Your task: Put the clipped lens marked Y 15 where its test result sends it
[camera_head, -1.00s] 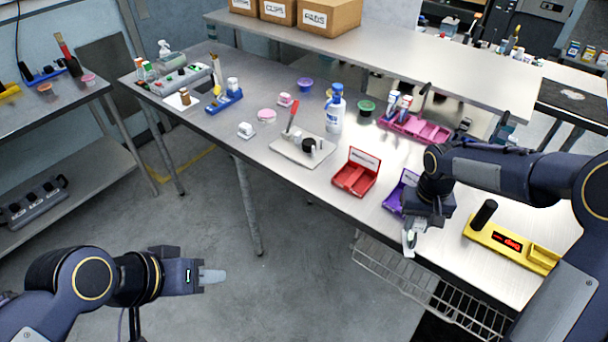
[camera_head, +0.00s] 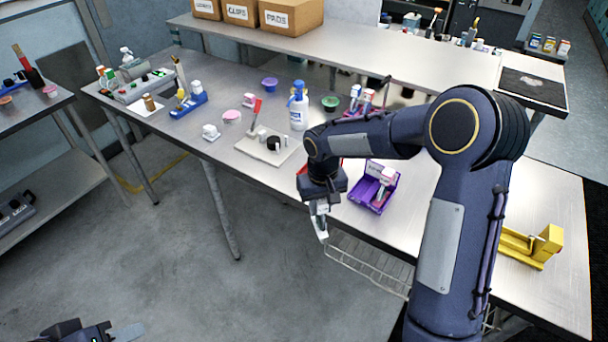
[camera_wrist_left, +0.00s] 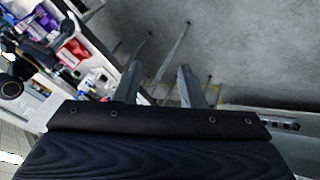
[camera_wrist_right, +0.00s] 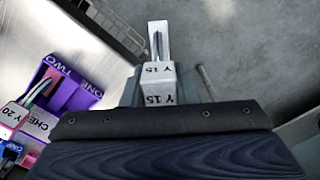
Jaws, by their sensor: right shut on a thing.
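My right gripper (camera_head: 320,212) is shut on the clipped lens marked Y 15 (camera_wrist_right: 158,88) and holds it in the air off the table's front edge. Its white block shows between the fingers in the right wrist view, with a pale clip end pointing away. A purple tray (camera_head: 361,193) lies to the right of that gripper, lettered ONE and TWO in the right wrist view (camera_wrist_right: 84,99). A white block marked Y 20 (camera_wrist_right: 14,114) shows at that tray. The yellow tester (camera_head: 548,245) is partly behind my right arm; its display is hidden. My left gripper (camera_wrist_left: 158,82) is open and empty, away from the table.
A red tray (camera_wrist_left: 72,50) is mostly hidden behind my right arm in the head view. A wire shelf (camera_head: 365,262) hangs under the table's front.

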